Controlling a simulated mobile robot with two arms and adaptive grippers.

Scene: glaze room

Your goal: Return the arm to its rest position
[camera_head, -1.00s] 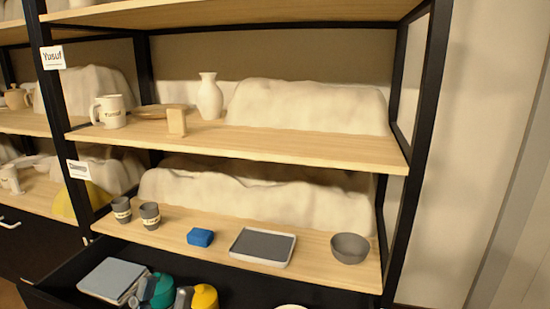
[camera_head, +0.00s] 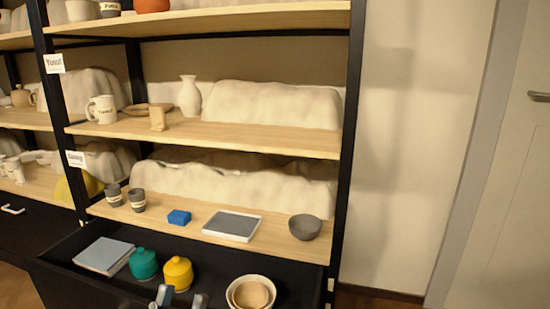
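My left gripper (camera_head: 181,299) shows only by its two grey fingertips at the bottom edge of the head view. The tips stand apart with a dark gap and nothing seen between them, so it is open. They appear in front of the open black drawer (camera_head: 72,277), just below the yellow jar (camera_head: 178,273) in the picture. The rest of that arm is out of view. My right gripper is not in view.
The drawer also holds a teal jar (camera_head: 143,264), a grey-blue flat box (camera_head: 104,255) and nested bowls (camera_head: 251,293). Above are two grey cups (camera_head: 137,200), a blue block (camera_head: 179,217), a tray (camera_head: 232,224) and a grey bowl (camera_head: 305,227). Bare wall and a door (camera_head: 505,200) lie right.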

